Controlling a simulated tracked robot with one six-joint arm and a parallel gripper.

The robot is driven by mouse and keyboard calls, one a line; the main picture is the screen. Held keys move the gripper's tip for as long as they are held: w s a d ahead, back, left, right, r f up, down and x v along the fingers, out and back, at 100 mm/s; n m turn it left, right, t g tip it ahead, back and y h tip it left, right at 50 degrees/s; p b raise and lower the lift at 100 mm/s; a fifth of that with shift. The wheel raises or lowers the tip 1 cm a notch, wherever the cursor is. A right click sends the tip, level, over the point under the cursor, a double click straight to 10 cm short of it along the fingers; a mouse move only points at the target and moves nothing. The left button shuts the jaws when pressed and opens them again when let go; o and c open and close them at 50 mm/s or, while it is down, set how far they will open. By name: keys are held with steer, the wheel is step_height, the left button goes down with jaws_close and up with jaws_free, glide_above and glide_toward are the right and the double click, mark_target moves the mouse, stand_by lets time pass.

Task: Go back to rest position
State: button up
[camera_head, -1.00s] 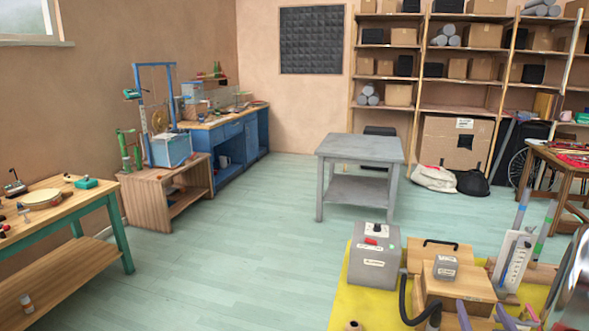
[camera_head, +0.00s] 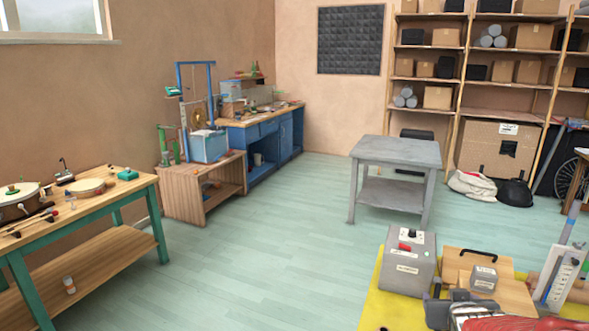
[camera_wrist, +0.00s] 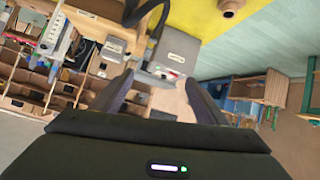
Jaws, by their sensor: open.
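My gripper (camera_wrist: 158,88) shows in the wrist view with its two dark fingers spread apart and nothing between them. That view is upside down, with shelves and floor seen past the fingers. A grey box (camera_wrist: 176,55) with a red button lies beyond the fingertips. In the head view, the same grey box (camera_head: 408,262) stands on a yellow mat (camera_head: 372,310) at the lower right.
A wooden workbench (camera_head: 110,205) with drums stands at the left. A low wooden cabinet (camera_head: 185,192) and blue counter (camera_head: 265,143) line the wall. A grey table (camera_head: 398,150) stands at centre right, before tall shelves (camera_head: 455,75). The middle floor (camera_head: 255,255) is clear.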

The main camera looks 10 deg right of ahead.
steer(key=s+a+r+n+g+y, duration=0.1)
steer(key=s+a+r+g+y, duration=0.1)
steer(key=s+a, duration=0.6)
steer(key=s+a+r+n+g+y, duration=0.1)
steer(key=s+a, duration=0.7)
steer(key=a, duration=1)
steer(key=n+g+y, duration=0.1)
steer(key=y, duration=0.1)
steer(key=shift+s+a+r+g+y, duration=0.15)
steer(key=shift+a+r+g+y, duration=0.15)
steer(key=shift+r+g, duration=0.1)
steer(key=shift+c, duration=0.2)
